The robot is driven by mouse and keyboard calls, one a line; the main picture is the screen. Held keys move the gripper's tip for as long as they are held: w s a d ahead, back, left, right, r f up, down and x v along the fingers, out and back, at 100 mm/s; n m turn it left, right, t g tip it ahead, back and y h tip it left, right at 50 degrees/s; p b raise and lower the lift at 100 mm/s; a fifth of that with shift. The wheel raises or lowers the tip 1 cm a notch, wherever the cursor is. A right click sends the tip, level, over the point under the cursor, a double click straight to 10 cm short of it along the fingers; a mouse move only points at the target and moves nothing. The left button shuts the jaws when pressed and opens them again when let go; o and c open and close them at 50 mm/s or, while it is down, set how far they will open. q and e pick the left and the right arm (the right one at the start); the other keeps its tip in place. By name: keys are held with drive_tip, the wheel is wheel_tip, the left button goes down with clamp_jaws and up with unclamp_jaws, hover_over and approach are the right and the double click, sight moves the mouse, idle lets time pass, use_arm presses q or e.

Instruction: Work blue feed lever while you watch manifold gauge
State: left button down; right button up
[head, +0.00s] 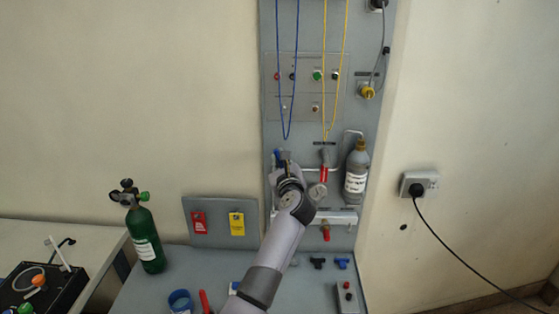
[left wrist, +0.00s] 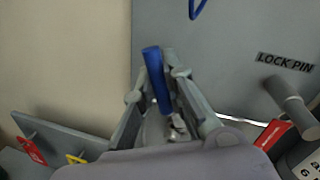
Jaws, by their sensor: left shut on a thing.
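The blue feed lever (left wrist: 155,72) stands between the fingers of my left gripper (left wrist: 160,68) in the left wrist view, tilted slightly. The gripper is shut on it. In the head view my left gripper (head: 284,162) reaches up to the panel, and only a bit of the blue lever (head: 277,154) shows beside it. The manifold gauge (head: 317,191) is a small round dial just right of my wrist. Its face is partly visible, but its reading is too small to tell. My right gripper is in neither view.
A red-handled lever (head: 323,173) and a grey bottle (head: 356,170) are right of my gripper. Blue and yellow cords (head: 285,110) hang above. A green cylinder (head: 146,240) stands at left, near red and yellow tags (head: 237,223). Small fittings (head: 341,264) lie on the bench.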

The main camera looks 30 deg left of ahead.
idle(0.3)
use_arm(q)
drive_tip(key=m, duration=0.1)
drive_tip(key=d+m, duration=0.1)
drive_tip(key=w+d+m, duration=0.1)
drive_tip(key=m, duration=0.1)
drive_tip(key=shift+w+r+t+y, duration=0.1)
drive_tip(key=shift+r+t+y, duration=0.15)
drive_tip(key=shift+t+y, duration=0.05)
drive_tip(key=c, duration=1.6)
unclamp_jaws()
drive_tip(key=shift+c, duration=0.2)
drive_tip(key=v, duration=0.7)
drive_tip(key=shift+d, duration=0.2)
